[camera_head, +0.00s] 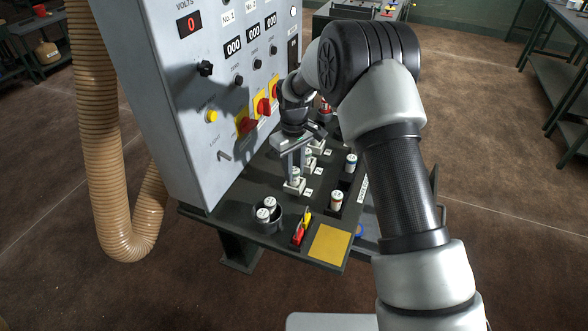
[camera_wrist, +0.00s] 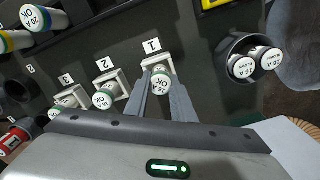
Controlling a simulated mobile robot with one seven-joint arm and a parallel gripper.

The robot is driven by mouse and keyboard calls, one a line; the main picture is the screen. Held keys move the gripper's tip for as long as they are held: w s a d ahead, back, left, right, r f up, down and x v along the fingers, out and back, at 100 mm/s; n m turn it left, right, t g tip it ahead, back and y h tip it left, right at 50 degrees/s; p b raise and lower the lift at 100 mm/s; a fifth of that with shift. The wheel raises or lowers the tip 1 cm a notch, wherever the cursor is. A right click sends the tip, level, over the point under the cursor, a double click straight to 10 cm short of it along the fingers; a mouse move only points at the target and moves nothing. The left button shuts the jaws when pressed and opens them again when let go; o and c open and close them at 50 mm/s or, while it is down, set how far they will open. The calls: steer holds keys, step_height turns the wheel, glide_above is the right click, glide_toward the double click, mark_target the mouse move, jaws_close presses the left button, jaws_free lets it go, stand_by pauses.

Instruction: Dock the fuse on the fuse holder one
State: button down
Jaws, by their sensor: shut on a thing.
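A white fuse with a green rim, marked OK (camera_wrist: 161,82), is between the two fingers of my gripper (camera_wrist: 160,98). The fingers are shut on it. The fuse is at the pale square holder one (camera_wrist: 158,62), beside the label 1 (camera_wrist: 152,46). Whether it is fully seated or just above the holder I cannot tell. In the head view my gripper (camera_head: 293,166) points down at holder one (camera_head: 294,188), and its fingers partly hide the fuse. Holder two (camera_wrist: 112,84) and holder three (camera_wrist: 72,97) are in line beside it, each with a fuse.
A dark cup (camera_head: 267,222) with two fuses stands near the front left. Loose fuses (camera_head: 351,162) (camera_head: 337,200) stand to the right. A red and yellow tool (camera_head: 302,228) and a yellow pad (camera_head: 329,243) are in front. The grey cabinet (camera_head: 190,100) rises close on the left.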

mark_target(294, 169)
steer(key=shift+f+b, duration=0.3)
steer(key=shift+f, duration=0.2)
steer(key=c, duration=1.8)
jaws_free()
steer(key=shift+r, duration=0.2)
steer(key=shift+r+p, duration=2.8)
steer(key=shift+r, duration=2.6)
